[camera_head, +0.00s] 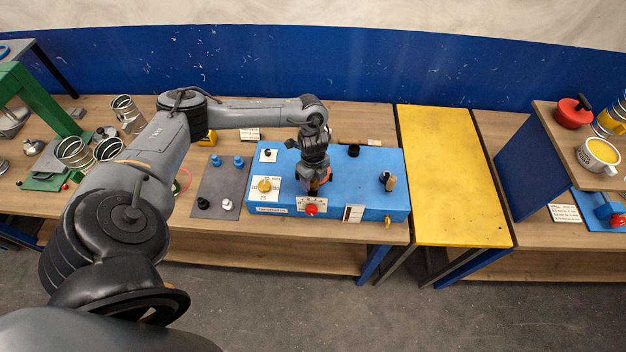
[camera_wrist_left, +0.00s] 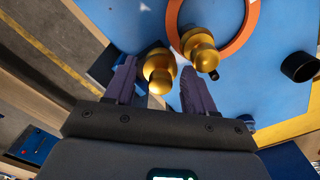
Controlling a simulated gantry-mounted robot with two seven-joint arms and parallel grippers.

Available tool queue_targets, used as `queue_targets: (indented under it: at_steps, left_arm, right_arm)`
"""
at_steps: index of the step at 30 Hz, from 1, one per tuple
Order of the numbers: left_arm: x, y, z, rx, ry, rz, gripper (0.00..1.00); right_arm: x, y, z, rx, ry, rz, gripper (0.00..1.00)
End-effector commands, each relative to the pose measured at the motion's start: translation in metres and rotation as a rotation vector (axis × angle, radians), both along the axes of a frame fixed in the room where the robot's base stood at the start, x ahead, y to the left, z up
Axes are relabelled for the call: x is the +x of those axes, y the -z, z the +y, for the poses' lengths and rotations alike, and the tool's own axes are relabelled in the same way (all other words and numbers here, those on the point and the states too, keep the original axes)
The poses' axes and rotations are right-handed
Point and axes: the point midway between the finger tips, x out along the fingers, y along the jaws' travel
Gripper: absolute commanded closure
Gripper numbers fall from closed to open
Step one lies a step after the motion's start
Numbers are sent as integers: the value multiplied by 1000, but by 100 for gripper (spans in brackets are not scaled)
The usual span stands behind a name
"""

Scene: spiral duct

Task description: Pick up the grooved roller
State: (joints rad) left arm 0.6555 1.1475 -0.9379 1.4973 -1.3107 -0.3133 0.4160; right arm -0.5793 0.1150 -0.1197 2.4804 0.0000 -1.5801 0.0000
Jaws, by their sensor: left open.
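My left gripper (camera_head: 313,188) is over the blue box (camera_head: 385,160) on the bench, pointing down. In the left wrist view the left gripper (camera_wrist_left: 157,82) is open. A gold rounded knob-like piece (camera_wrist_left: 158,72) shows between its fingers; I cannot tell whether they touch it. A second gold piece (camera_wrist_left: 198,48) is just beyond the fingertips, by an orange ring (camera_wrist_left: 241,40). I cannot tell which gold piece is the grooved roller. The gripper hides most of this spot in the head view. My right gripper is not in view.
A black cylinder (camera_wrist_left: 300,67) stands on the box, also visible in the head view (camera_head: 353,150). A red knob (camera_head: 311,209) and yellow knob (camera_head: 264,185) are on it. A grey mat (camera_head: 222,185) lies left. The yellow table (camera_head: 450,170) at right is clear.

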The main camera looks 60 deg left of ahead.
Motion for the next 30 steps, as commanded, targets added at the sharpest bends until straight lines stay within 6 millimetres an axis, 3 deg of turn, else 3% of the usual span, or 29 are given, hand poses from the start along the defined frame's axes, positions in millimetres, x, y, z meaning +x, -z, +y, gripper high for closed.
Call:
queue_targets:
  at_steps: [7,18,30]
  left_arm:
    - [0,2,0,0,0,-1,46]
    - [0,2,0,0,0,-1,100]
    - [1,-1,0,0,0,-2,100]
  right_arm:
    - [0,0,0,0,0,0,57]
    - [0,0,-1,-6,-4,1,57]
    - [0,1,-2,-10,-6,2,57]
